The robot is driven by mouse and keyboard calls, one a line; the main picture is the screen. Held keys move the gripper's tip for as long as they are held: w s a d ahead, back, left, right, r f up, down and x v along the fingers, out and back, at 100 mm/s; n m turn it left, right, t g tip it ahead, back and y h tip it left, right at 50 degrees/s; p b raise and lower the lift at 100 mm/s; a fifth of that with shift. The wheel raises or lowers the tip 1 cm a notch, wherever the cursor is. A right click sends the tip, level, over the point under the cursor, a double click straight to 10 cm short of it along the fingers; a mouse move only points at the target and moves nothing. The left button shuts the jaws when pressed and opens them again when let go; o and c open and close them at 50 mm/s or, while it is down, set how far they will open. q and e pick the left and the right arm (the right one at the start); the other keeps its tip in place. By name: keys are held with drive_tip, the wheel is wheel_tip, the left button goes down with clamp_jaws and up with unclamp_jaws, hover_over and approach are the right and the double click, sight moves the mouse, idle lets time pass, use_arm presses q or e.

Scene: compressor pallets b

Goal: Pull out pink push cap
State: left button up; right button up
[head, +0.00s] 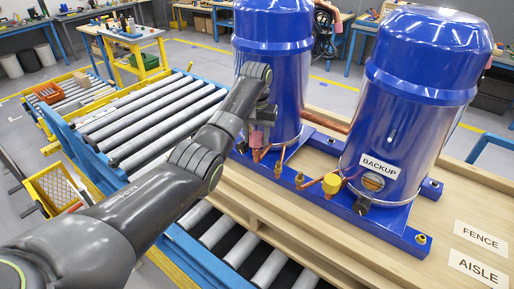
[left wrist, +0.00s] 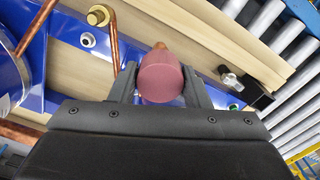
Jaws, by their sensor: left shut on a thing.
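The pink push cap (left wrist: 160,78) is between the two fingers of my left gripper (left wrist: 160,92) in the left wrist view. The fingers are shut on its sides. A copper-coloured tip (left wrist: 160,46) shows just beyond the cap; I cannot tell whether the cap still sits on it. In the head view my left gripper (head: 258,138) is low in front of the left blue compressor (head: 275,60), by short copper pipes (head: 280,160). The cap is mostly hidden there. My right gripper is not in view.
The right blue compressor (head: 415,110), labelled BACKUP, has a yellow cap (head: 332,183) on a copper pipe at its front. Both stand on a wooden pallet (head: 290,215) over a roller conveyor (head: 150,120). A yellow crate (head: 62,188) stands at the left.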

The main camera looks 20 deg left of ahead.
use_arm(q)
drive_tip(key=shift+r, duration=1.45)
drive_tip(key=shift+f, duration=0.15)
